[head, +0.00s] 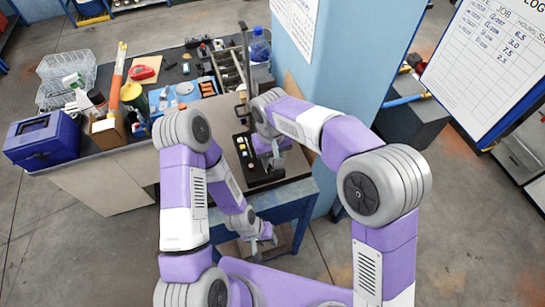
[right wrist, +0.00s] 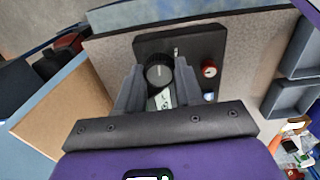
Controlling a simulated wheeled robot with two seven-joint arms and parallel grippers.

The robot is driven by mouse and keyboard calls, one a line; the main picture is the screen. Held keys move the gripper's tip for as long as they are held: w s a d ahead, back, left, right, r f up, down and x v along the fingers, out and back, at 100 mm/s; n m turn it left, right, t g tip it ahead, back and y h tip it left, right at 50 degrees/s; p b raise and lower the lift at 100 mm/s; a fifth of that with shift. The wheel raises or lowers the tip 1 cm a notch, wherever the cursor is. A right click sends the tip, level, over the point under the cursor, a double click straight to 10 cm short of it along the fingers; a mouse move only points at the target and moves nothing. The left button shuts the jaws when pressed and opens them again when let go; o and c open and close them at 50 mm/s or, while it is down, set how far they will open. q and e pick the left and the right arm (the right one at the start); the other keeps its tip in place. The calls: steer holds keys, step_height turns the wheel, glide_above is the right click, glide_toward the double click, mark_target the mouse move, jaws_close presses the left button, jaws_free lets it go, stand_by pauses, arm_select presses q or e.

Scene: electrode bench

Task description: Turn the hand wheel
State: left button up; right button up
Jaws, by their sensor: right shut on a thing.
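The hand wheel (right wrist: 159,72) looks like a round black knob on a dark control plate (right wrist: 205,43) in the right wrist view. My right gripper (right wrist: 160,80) has one finger on each side of it and is shut on it. In the head view my right gripper (head: 275,152) is at the bench beside a black button box, and the wheel itself is hidden by my arm. My left gripper (head: 266,236) hangs low in front of the blue bench frame, away from the wheel. Its fingers are too small to read.
The dark plate also carries a red button (right wrist: 208,68) and a small toggle (right wrist: 176,51). The black button box (head: 249,158) stands close to my right gripper.

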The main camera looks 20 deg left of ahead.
steer(key=shift+r, duration=0.1)
steer(key=o, duration=1)
steer(key=shift+o, duration=0.2)
step_height(320, 180, up, 8)
steer(key=shift+a+f, duration=0.1)
steer(key=shift+f, duration=0.15)
